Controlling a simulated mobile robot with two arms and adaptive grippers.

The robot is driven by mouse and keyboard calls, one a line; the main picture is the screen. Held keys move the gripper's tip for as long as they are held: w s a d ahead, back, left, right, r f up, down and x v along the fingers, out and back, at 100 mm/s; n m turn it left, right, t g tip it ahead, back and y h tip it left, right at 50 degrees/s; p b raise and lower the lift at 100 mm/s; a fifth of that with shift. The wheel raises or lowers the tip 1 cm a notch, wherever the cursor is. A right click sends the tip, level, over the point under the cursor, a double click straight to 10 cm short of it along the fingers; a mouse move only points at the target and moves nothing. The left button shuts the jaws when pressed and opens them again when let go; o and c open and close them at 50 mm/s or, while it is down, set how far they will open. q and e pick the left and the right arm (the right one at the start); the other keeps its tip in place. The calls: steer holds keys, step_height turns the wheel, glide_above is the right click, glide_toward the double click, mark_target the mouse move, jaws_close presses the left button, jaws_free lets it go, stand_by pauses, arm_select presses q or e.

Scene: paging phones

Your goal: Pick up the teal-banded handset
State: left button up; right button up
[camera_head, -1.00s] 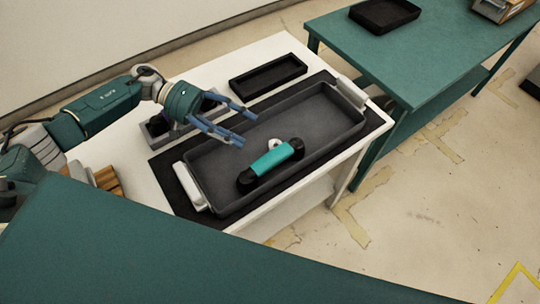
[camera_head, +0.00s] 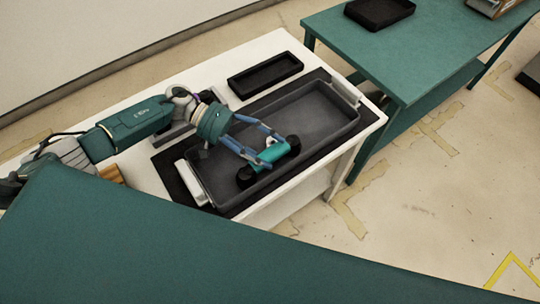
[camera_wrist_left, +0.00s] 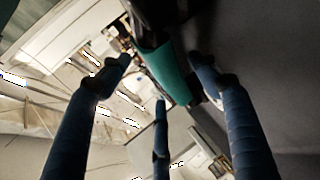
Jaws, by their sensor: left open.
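The teal-banded handset (camera_head: 268,158), with black rounded ends, lies in the dark grey tray (camera_head: 325,105) with white handles. It also shows in the left wrist view (camera_wrist_left: 172,72), seen between the fingers. My left gripper (camera_head: 272,151) is open, with its blue fingers down around the handset's middle. In the left wrist view its fingers (camera_wrist_left: 160,82) stand on both sides of the teal band, with a third finger below it. Whether any finger touches the handset I cannot tell. Part of the handset is hidden behind the fingers. My right gripper is not in view.
The tray rests on a black mat (camera_head: 168,172) on a white table (camera_head: 282,42). A small empty black tray (camera_head: 265,74) lies behind. A green table (camera_head: 410,60) stands at the right.

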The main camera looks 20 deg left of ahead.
arm_select(q)
jaws_close()
steer(key=shift+s+f, duration=0.1)
